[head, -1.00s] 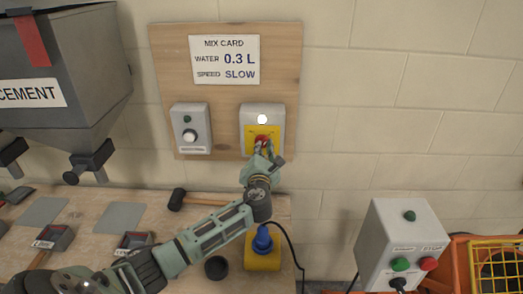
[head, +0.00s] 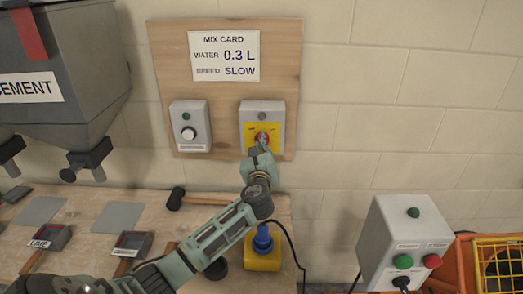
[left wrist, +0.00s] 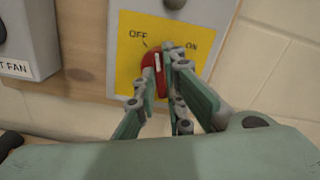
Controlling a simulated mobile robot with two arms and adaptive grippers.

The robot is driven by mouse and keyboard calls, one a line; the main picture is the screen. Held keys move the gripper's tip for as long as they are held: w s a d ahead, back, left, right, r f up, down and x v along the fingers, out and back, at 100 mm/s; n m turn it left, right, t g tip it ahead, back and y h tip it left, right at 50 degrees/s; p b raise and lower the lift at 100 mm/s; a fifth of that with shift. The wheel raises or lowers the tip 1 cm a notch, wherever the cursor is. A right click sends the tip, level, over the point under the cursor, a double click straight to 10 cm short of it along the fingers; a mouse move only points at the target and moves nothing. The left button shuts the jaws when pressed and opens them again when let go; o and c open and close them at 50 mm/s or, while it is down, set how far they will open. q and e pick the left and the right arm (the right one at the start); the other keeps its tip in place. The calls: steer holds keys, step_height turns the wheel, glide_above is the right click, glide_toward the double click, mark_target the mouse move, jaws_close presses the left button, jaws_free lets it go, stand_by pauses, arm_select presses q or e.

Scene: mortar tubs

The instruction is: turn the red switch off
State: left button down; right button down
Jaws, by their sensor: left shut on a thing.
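The red switch (head: 262,137) sits on a yellow plate (head: 247,146) on the grey box at the right of the wooden board. In the left wrist view the red switch (left wrist: 150,76) stands between the words OFF on the left and ON on the right. Its white mark points up, and part of the knob is hidden by the fingers. My left gripper (head: 262,146) is shut on the red switch; its fingers (left wrist: 160,85) also show in the left wrist view. The round lamp (head: 262,116) above the plate is grey and unlit. My right gripper is not in view.
A second grey box (head: 190,126) with a white knob is beside it, below the mix card (head: 225,55). A hopper marked CEMENT (head: 62,60) hangs at the left. A blue-and-yellow device (head: 263,252) and a mallet (head: 178,198) are on the bench below.

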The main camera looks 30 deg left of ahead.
arm_select(q)
steer(key=n+b, duration=0.1)
steer(key=n, duration=0.4)
steer(key=shift+f+b, duration=0.1)
steer(key=shift+b, duration=0.25)
steer(key=shift+n, duration=0.3)
steer(key=c, duration=1.8)
jaws_free()
steer(key=shift+c, duration=0.2)
steer(key=v, duration=1.2)
steer(key=shift+s+a, duration=0.1)
